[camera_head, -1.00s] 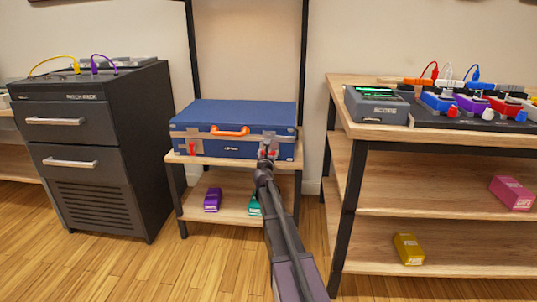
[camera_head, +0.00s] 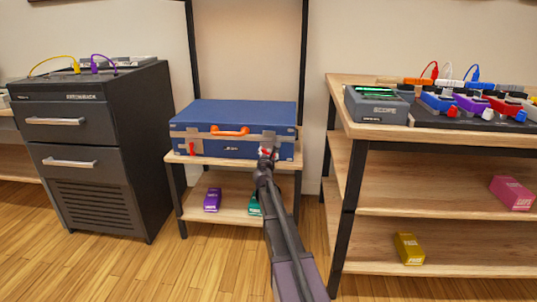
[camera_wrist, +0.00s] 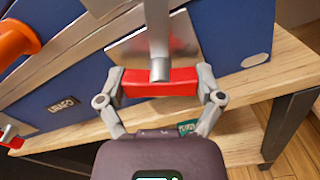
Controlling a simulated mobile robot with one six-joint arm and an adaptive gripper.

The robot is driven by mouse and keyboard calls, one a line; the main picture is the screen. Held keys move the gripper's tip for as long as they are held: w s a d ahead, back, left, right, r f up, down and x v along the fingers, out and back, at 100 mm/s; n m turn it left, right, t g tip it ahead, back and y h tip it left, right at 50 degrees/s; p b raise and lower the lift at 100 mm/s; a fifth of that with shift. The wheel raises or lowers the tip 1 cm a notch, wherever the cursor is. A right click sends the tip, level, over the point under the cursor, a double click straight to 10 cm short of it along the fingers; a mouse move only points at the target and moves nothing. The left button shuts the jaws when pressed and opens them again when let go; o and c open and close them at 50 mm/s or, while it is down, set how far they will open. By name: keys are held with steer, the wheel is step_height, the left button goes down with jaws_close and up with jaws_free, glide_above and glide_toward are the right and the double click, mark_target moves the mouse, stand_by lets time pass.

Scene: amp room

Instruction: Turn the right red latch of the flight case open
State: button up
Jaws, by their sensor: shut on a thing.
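The blue flight case (camera_head: 240,112) stands closed on the wooden shelf, with an orange handle (camera_head: 229,131) on its front. The right red latch (camera_wrist: 160,83) sits between my fingers in the wrist view, with a grey metal post in front of its middle. My gripper (camera_wrist: 160,88) is shut on this latch, one finger at each end. In the head view my gripper (camera_head: 267,154) hides most of the latch. The left red latch (camera_head: 192,148) hangs upright on the case front; its edge also shows in the wrist view (camera_wrist: 8,133).
The case's shelf (camera_head: 225,168) has a purple box (camera_head: 212,200) and a green box (camera_head: 254,206) below. A dark drawer cabinet (camera_head: 95,150) stands left. A wooden bench (camera_head: 450,137) with several pedals stands close on the right.

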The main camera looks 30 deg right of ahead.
steer(key=m, duration=0.6)
steer(key=shift+m, duration=0.3)
steer(key=m, duration=0.6)
steer(key=shift+d+f+m, duration=0.1)
steer(key=shift+m, duration=0.2)
steer(key=o, duration=0.9)
steer(key=shift+c, duration=0.2)
steer(key=v, duration=1.2)
steer(key=shift+s, duration=0.1)
